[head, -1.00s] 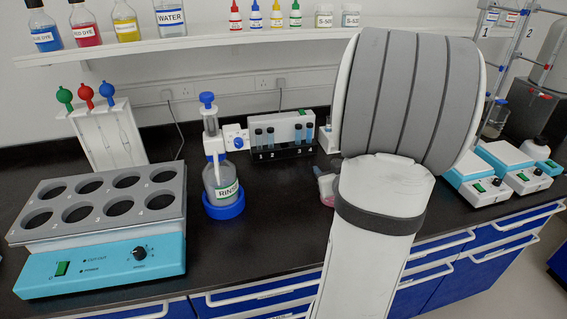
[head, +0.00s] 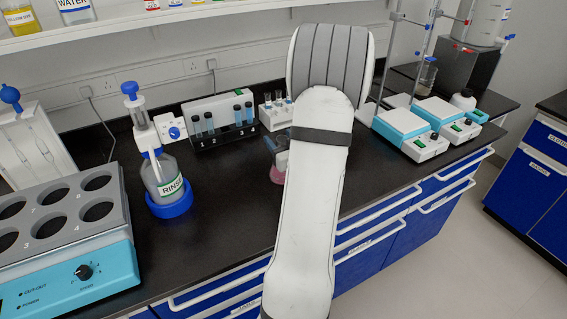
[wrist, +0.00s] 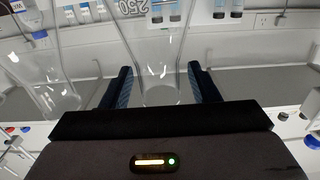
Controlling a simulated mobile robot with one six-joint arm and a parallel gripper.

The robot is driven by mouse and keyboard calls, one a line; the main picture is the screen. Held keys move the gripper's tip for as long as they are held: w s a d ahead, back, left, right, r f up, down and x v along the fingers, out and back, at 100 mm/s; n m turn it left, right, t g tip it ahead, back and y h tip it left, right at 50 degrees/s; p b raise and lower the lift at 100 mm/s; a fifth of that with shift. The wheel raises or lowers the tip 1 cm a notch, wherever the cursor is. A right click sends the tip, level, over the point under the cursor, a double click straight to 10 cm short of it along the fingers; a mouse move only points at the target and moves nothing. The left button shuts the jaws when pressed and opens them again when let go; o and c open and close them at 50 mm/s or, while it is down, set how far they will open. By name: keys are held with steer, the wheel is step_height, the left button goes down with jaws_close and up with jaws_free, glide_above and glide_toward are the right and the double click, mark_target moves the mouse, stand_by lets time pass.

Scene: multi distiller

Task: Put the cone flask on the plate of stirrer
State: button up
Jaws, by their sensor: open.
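In the head view a vessel with pink liquid (head: 268,172) stands on the black bench, partly hidden behind my arm. Two stirrers with white top plates stand at the right, a nearer one (head: 400,122) and a farther one (head: 437,109); both plates look bare. In the wrist view my gripper (wrist: 163,88) is open, one dark finger on each side. A clear glass flask (wrist: 160,60) marked 250 shows between the fingers, not clamped. Another clear glass vessel (wrist: 50,85) shows at the left.
Glassware clamped on stands (head: 428,50) rises behind the stirrers. Bare bench lies between my arm and the stirrers.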

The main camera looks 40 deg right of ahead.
steer(key=shift+w+d, duration=0.1)
steer(key=shift+w, duration=0.35)
jaws_close()
stand_by(0.3)
